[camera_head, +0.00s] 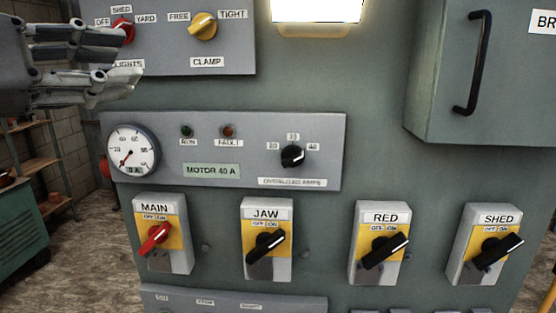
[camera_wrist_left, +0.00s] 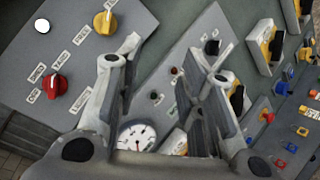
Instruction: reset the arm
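My left gripper (camera_head: 132,62) comes in from the left edge, in front of the upper left switch plate. In the left wrist view my left gripper (camera_wrist_left: 178,52) shows its two fingers spread apart with nothing between them. In the head view it covers part of the LIGHTS label, just below the red lights knob (camera_head: 122,30). That knob also shows in the left wrist view (camera_wrist_left: 54,86), clear of the fingers. The yellow CLAMP knob (camera_head: 203,26) is to the right of the gripper, apart from it. My right gripper is in neither view.
A motor panel (camera_head: 325,150) carries a round gauge (camera_head: 132,150) and a black overload knob (camera_head: 292,156). Below are the MAIN (camera_head: 155,238), JAW (camera_head: 266,246), RED (camera_head: 385,252) and SHED (camera_head: 500,250) switches. A cabinet with a black handle (camera_head: 473,62) juts out upper right.

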